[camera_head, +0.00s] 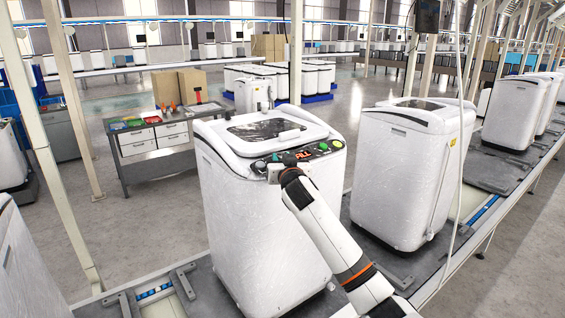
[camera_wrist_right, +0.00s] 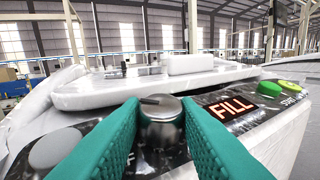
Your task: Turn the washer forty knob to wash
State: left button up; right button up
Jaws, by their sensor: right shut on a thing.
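The white washer (camera_head: 245,225) stands upright on the conveyor line in the head view, with its control panel facing me. In the right wrist view, the silver round knob (camera_wrist_right: 160,108) sits on the dark panel with a dark mark on its top. The teal fingers of my right gripper (camera_wrist_right: 160,125) are shut on the knob, one on each side. In the head view my right arm reaches up to the panel, and the wrist hides the knob there. The red display (camera_wrist_right: 231,108) beside the knob reads FILL. My left gripper is not in view.
A green button (camera_wrist_right: 269,89) and a yellow-green button (camera_wrist_right: 291,86) lie right of the display; a grey button (camera_wrist_right: 55,148) lies left of the knob. A second washer (camera_head: 410,170) stands close to the right. A workbench (camera_head: 150,165) stands behind to the left.

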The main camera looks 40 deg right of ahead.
jog(key=m+g+h+b, duration=0.1)
jog(key=m+g+b, duration=0.1)
jog(key=m+g+h+b, duration=0.2)
jog(key=m+b, duration=0.1)
jog(key=w+m+g+h+b, duration=0.1)
jog(key=m+g+h+b, duration=0.1)
jog(key=g+b, duration=0.1)
jog(key=shift+a+f+m, duration=0.15)
jog(key=shift+a+m, duration=0.15)
jog(key=shift+a, duration=0.05)
jog(key=shift+m+g+h+b, duration=0.4)
jog(key=shift+m+g, duration=0.1)
jog(key=shift+g, duration=0.2)
jog(key=shift+r+m+g+b, duration=0.3)
jog(key=shift+m+g, duration=0.5)
jog(key=shift+g, duration=0.2)
jog(key=shift+w+m+g, duration=0.15)
jog(key=shift+m+g, duration=1.05)
jog(key=shift+g, duration=0.3)
jog(key=o, duration=1)
jog(key=shift+c, duration=0.2)
